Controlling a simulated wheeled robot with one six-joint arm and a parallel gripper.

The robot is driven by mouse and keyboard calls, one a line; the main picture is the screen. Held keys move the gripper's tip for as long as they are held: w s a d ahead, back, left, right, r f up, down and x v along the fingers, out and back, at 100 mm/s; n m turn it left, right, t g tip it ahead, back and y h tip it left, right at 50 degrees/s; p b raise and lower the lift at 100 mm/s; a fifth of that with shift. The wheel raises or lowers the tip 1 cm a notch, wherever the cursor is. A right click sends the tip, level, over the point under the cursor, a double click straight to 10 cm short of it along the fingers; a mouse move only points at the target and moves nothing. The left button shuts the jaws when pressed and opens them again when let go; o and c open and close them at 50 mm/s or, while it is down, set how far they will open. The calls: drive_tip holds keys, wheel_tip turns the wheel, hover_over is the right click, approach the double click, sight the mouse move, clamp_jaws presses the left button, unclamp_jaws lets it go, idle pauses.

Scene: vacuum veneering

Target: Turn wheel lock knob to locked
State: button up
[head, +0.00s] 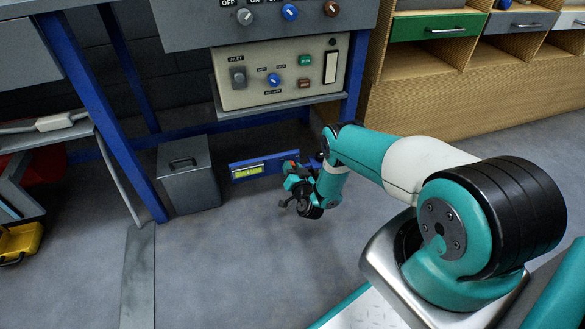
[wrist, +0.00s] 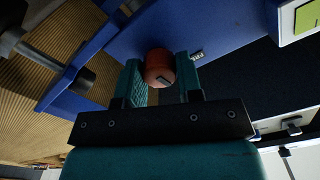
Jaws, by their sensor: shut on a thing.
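The wheel lock knob (wrist: 157,62) is a round orange-red knob with a dark mark on its face, set on a blue panel (wrist: 125,40). In the wrist view my gripper (wrist: 161,78) has its two teal fingers on either side of the knob, shut on it. A small pale label (wrist: 196,56) sits on the panel beside the knob, too small to read. In the head view my gripper (head: 291,172) is low at the right end of the blue panel (head: 281,161), and the knob is mostly hidden there. I cannot tell which way the knob points.
A grey lidded bin (head: 187,175) stands left of the panel. A control box (head: 262,98) with knobs and buttons hangs above. A wooden cabinet (head: 430,95) with drawers stands at the right. The floor in front of the panel is open.

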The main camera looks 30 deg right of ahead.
drive_tip(key=m, duration=1)
drive_tip(key=shift+f, duration=0.2)
drive_tip(key=shift+a+m, duration=0.1)
drive_tip(key=shift+m, duration=0.2)
drive_tip(key=o, duration=0.9)
drive_tip(key=shift+r, duration=0.1)
drive_tip(key=p+v, duration=1.4)
drive_tip(key=v, duration=0.3)
drive_tip(key=shift+s+r, duration=0.1)
drive_tip(key=shift+s, duration=0.15)
